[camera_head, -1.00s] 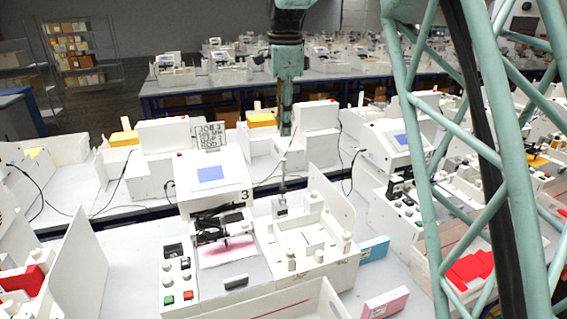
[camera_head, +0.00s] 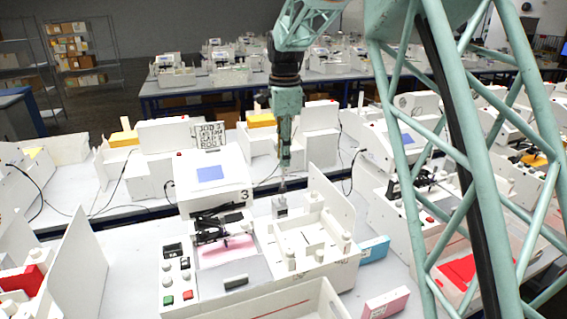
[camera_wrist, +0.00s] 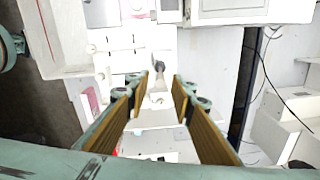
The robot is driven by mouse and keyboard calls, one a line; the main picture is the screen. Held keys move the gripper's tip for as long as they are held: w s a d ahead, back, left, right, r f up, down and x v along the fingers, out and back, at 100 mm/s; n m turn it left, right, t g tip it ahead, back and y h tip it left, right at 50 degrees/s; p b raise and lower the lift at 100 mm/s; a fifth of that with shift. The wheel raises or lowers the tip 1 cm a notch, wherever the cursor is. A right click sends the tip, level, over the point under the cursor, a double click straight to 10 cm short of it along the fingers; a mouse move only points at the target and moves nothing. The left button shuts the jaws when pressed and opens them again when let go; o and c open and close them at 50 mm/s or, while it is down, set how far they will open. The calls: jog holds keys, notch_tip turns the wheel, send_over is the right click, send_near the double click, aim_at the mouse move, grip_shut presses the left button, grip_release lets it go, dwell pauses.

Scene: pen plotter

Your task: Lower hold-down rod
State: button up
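The hold-down rod (camera_head: 283,186) is a thin upright grey rod above a small light block (camera_head: 280,207), at the back of the white plotter (camera_head: 252,215) marked 3. My gripper (camera_head: 284,160) points straight down over the rod and hides its upper part in the head view. In the wrist view my gripper (camera_wrist: 160,86) is open, its two tan-padded fingers spread apart. The rod's grey top (camera_wrist: 159,66) shows between and beyond the fingertips, and no contact is visible. The plotter's black pen carriage (camera_head: 212,228) is over a pink sheet (camera_head: 228,250).
A blue-screened console (camera_head: 210,180) stands left of the rod, and a white tray with pegs (camera_head: 310,240) lies right and in front. A tall white panel (camera_head: 330,200) rises at right. Blue (camera_head: 374,248) and pink (camera_head: 386,302) boxes lie beside the plotter.

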aim_at(283, 179)
jog(key=shift+f, duration=1.3)
jog(key=shift+w, duration=0.1)
grip_shut()
